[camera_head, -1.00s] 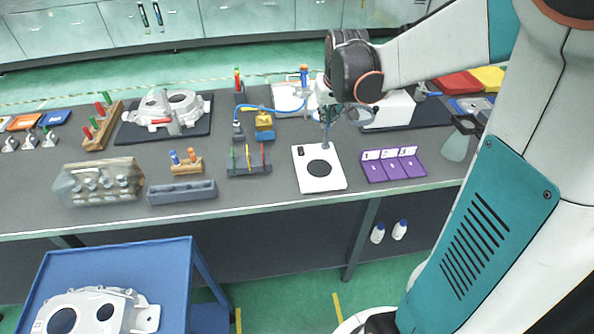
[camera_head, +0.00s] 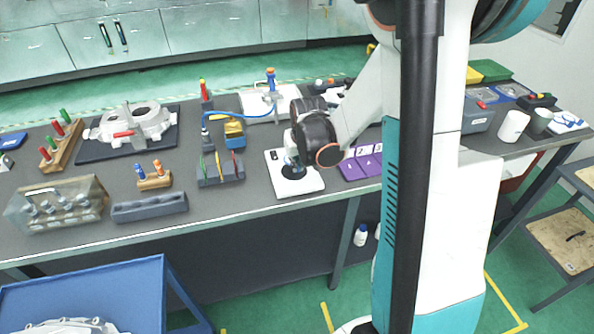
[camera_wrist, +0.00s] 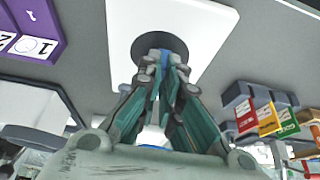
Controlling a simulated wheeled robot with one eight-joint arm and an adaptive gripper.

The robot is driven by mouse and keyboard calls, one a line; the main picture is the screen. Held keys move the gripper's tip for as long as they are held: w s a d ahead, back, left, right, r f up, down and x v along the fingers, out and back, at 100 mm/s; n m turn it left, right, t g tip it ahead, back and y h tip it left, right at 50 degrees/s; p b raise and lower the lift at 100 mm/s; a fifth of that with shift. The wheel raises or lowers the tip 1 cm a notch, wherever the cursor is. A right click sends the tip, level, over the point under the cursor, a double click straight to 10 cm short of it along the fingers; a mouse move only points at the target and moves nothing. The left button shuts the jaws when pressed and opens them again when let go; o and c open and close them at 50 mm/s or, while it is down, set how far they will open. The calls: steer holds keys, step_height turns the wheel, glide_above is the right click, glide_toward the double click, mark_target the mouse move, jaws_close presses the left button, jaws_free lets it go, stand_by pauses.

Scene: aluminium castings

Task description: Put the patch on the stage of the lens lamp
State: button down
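A white plate (camera_head: 310,186) with a round black disc (camera_head: 292,172) lies on the bench; I take it to be the lens lamp's base and stage. In the wrist view the disc (camera_wrist: 142,45) is partly hidden behind my fingers. My gripper (camera_wrist: 163,62) points at the disc, its fingertips close together over it. In the head view my gripper (camera_head: 292,166) is low over the disc and partly hidden by my wrist. I cannot tell whether the tips touch the disc.
A purple numbered tray (camera_head: 352,168) lies right of the plate, partly behind my arm. A grey block with coloured pieces (camera_head: 220,172) stands to the left. Behind are a yellow item (camera_head: 234,132) and a blue cable (camera_head: 245,115). The bench's front strip is clear.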

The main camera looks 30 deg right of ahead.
steer(key=shift+f+b, duration=0.4)
steer(key=shift+f, duration=1.15)
steer(key=shift+f, duration=0.1)
steer(key=shift+f, duration=0.15)
steer(key=c, duration=1.8)
jaws_free()
steer(key=p+v, duration=0.4)
steer(key=v, duration=0.8)
steer(key=shift+r, duration=0.25)
